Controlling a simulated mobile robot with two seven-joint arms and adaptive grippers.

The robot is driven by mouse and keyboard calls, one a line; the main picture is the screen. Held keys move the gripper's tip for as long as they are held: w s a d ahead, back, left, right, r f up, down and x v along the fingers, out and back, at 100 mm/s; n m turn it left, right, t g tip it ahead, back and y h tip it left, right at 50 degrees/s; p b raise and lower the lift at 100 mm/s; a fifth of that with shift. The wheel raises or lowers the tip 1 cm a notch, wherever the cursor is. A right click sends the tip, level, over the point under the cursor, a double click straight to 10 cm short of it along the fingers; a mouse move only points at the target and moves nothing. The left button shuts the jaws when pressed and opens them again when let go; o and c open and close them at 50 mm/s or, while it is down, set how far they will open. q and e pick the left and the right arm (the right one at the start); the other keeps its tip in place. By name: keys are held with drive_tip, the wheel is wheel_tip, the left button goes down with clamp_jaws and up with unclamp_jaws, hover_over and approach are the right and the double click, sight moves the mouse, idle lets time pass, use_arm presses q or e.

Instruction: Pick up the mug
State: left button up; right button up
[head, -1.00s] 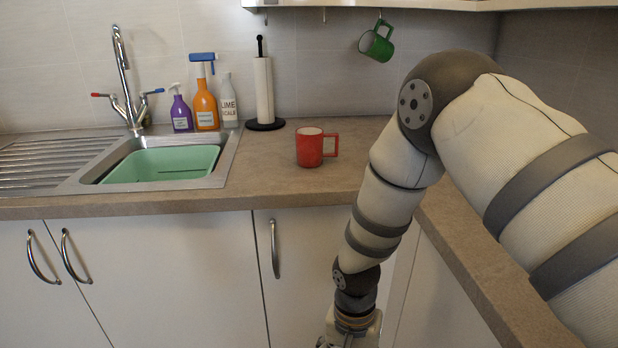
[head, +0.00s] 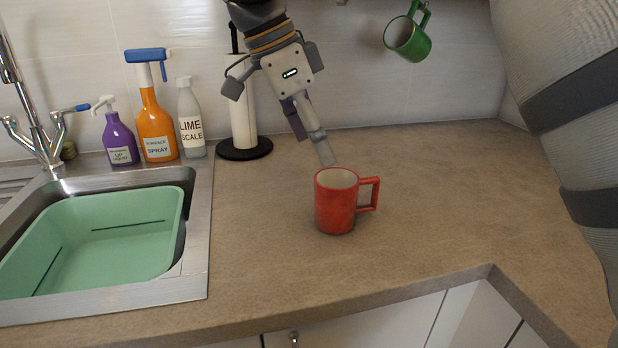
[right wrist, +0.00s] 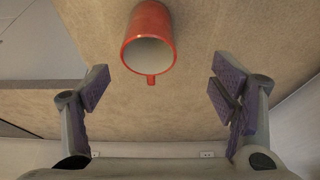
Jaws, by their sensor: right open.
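A red mug (head: 335,206) stands upright on the brown countertop, its handle to the right in the head view. In the right wrist view the mug (right wrist: 149,32) is at the top middle, its open rim and handle facing my gripper. My right gripper (head: 306,136) is above and behind the mug, pointing down, apart from it. In the right wrist view the fingers of this gripper (right wrist: 160,82) are spread wide with nothing between them. A green mug (head: 408,38) hangs at the upper right. My left gripper is out of view.
A sink with a green basin (head: 105,240) is at the left. A purple bottle (head: 119,140), an orange spray bottle (head: 155,125), a lime scale bottle (head: 190,120) and a paper towel holder (head: 243,130) stand behind. The countertop (head: 440,190) right of the red mug is clear.

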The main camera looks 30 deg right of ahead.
sight(347, 196)
drive_tip(key=shift+s+d+f, duration=0.2)
drive_tip(key=x, duration=0.3)
drive_tip(key=s+x, duration=0.1)
drive_tip(key=x, duration=0.3)
drive_tip(key=p+x, duration=0.1)
drive_tip(key=x, duration=0.2)
drive_tip(key=shift+s+d, duration=0.25)
drive_tip(key=shift+d, duration=0.05)
drive_tip(key=shift+d+f, duration=0.1)
drive_tip(key=shift+f, duration=0.3)
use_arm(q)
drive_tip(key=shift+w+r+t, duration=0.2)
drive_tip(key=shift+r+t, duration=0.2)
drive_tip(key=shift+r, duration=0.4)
use_arm(e)
drive_tip(key=shift+w, duration=0.1)
drive_tip(key=c, duration=1.7)
drive_tip(key=shift+o, duration=0.2)
drive_tip(key=shift+r, duration=0.15)
